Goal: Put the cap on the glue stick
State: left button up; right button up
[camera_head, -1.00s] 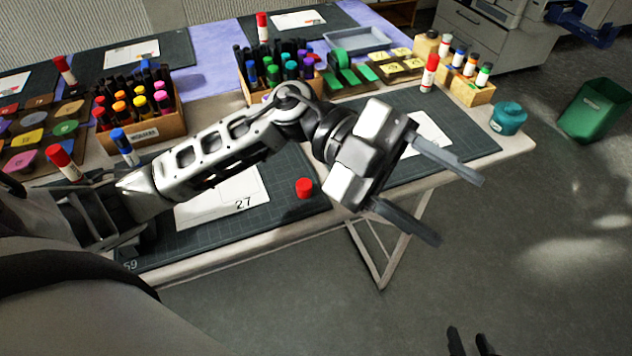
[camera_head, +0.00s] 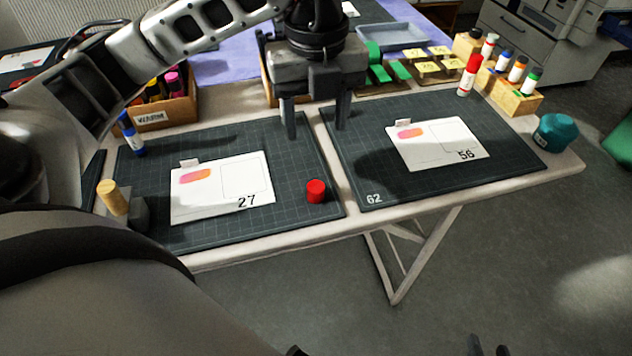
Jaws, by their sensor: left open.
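A red cap (camera_head: 316,191) sits on the right part of the dark cutting mat (camera_head: 300,215), beside the card marked 27. My left gripper (camera_head: 316,128) is open and empty, with its fingers pointing down. It is above the gap between the two mats, farther back than the cap and apart from it. A white stick with a red top (camera_head: 469,75) stands upright at the back of the right mat. I see no stick that is clearly uncapped.
A tan cylinder beside a grey block (camera_head: 139,213) is at the left mat edge. A blue-topped stick (camera_head: 131,136) stands behind it. A marker box (camera_head: 165,112), a wooden holder (camera_head: 512,98) and a teal pot (camera_head: 556,132) are farther back. The table's front edge is clear.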

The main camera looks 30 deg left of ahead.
pick_arm(q)
send_over(316, 186)
notch_tip(316, 186, down, 10)
jog(key=shift+r+b, duration=0.15)
jog(key=shift+b, duration=0.2)
notch_tip(316, 186, down, 5)
jog(key=shift+f, duration=0.1)
dwell(0.5)
jog(key=c, duration=1)
